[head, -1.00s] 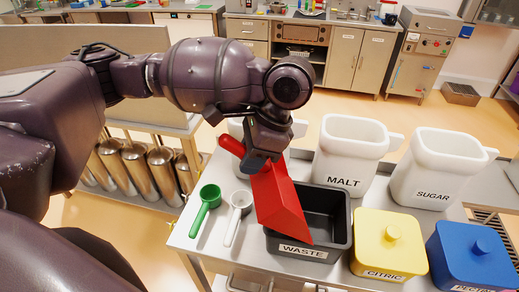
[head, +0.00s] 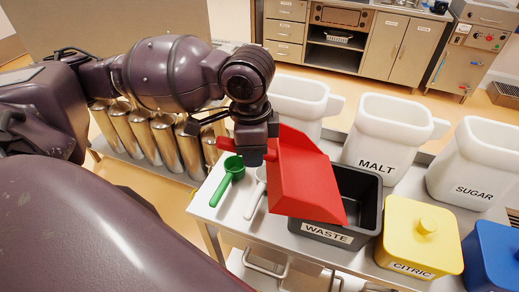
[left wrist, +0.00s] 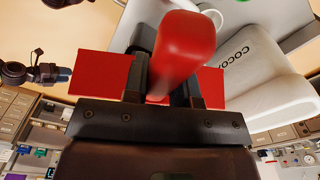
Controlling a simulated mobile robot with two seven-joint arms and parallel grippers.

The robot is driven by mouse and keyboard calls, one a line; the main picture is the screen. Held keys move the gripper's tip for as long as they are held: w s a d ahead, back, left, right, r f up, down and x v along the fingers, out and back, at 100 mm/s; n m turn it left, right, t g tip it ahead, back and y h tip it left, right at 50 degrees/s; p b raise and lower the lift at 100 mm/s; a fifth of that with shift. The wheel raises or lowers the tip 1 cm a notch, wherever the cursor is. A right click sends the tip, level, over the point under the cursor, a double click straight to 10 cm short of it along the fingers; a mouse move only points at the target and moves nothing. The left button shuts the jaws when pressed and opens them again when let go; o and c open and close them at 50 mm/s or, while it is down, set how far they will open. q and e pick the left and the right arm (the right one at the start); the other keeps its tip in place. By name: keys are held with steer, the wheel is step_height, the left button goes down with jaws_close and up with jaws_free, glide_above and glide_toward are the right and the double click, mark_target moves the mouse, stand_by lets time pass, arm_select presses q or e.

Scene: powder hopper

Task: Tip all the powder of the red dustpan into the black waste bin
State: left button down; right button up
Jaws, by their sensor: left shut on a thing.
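My left gripper (head: 257,152) is shut on the handle of the red dustpan (head: 305,185). In the left wrist view the red handle (left wrist: 182,45) stands between the two dark fingers (left wrist: 163,92). The dustpan is tilted, its wide end lower, and overlaps the left part of the black waste bin (head: 372,208), labelled WASTE. No powder shows on the pan's visible red face. The bin's floor is partly hidden by the pan, and I see no powder in it. My right gripper (left wrist: 60,74) seems to show small in the left wrist view; its jaws are unclear.
White MALT (head: 385,140) and SUGAR (head: 478,165) containers stand behind the bin. A yellow CITRIC box (head: 418,240) and a blue box (head: 490,255) are to its right. A green scoop (head: 228,180) and a white scoop (head: 256,195) lie to its left.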

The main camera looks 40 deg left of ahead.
arm_select(q)
step_height(320, 180, down, 8)
steer(key=s+a+t+h+b, duration=0.1)
steer(key=t+h+b, duration=0.1)
steer(key=h+b, duration=0.1)
steer(key=shift+a+t+h+b, duration=0.15)
steer(key=shift+t+h+b, duration=0.2)
steer(key=shift+b, duration=0.25)
arm_select(e)
steer(key=shift+s+f, duration=0.15)
steer(key=shift+f, duration=2.6)
steer(key=shift+s+f, duration=0.1)
